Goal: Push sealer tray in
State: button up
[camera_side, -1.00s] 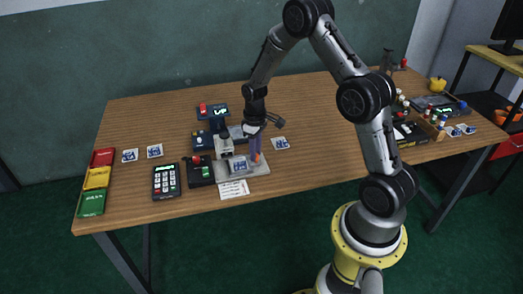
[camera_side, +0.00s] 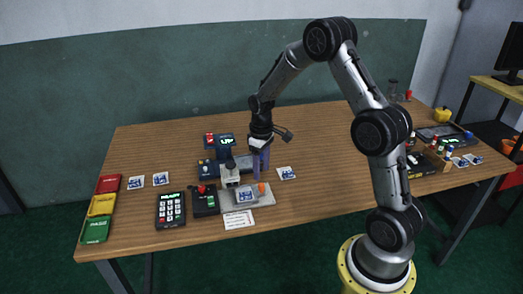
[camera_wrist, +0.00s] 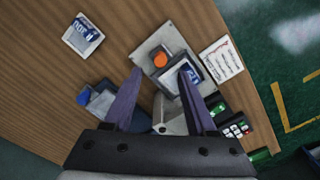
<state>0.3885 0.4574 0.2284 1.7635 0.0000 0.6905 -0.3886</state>
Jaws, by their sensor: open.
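The sealer (camera_side: 231,176) is a small grey press on the table's front middle. Its flat grey tray (camera_side: 265,197) sticks out to the right and front of it, with an orange knob (camera_side: 262,187) and a blue-and-white packet (camera_side: 244,195) on it. The tray (camera_wrist: 147,46), knob (camera_wrist: 160,60) and packet (camera_wrist: 190,73) also show in the wrist view. My gripper (camera_side: 261,179) has purple fingers pointing down, open and empty, just behind and above the knob. In the wrist view, the fingertips (camera_wrist: 160,71) stand apart on either side of the knob; contact cannot be told.
A black box with red and green buttons (camera_side: 205,200) and a keypad (camera_side: 171,209) stand left of the sealer. A lit display unit (camera_side: 226,143) stands behind it. A loose packet (camera_side: 286,173) lies to the right. A printed paper (camera_side: 239,218) lies in front. The table's right middle is clear.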

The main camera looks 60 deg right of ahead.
notch_tip(320, 180, up, 8)
jog(key=shift+c, duration=0.4)
